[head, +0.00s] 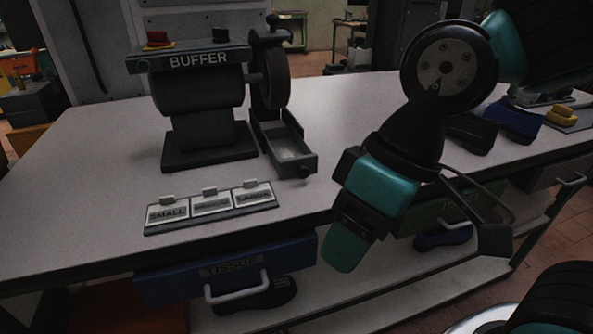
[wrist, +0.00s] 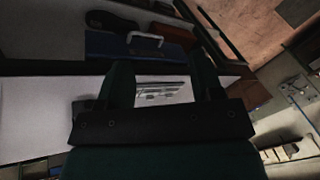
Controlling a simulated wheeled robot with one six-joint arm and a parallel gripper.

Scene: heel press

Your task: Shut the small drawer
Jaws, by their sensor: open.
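A small dark drawer (head: 283,152), an open-topped tray with a knob at its front end, sticks out from under the buffer wheel on the bench top. A blue drawer (head: 228,270) with a pale handle sits under the bench's front edge; it also shows in the wrist view (wrist: 105,44). My gripper (head: 418,252) is to the right of the small drawer, near the front edge of the bench, apart from both drawers. In the wrist view its fingers (wrist: 163,80) are spread with nothing held between them.
A dark green drawer (head: 455,212) is partly hidden behind my gripper. Bench top between the small drawer and my gripper is clear.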

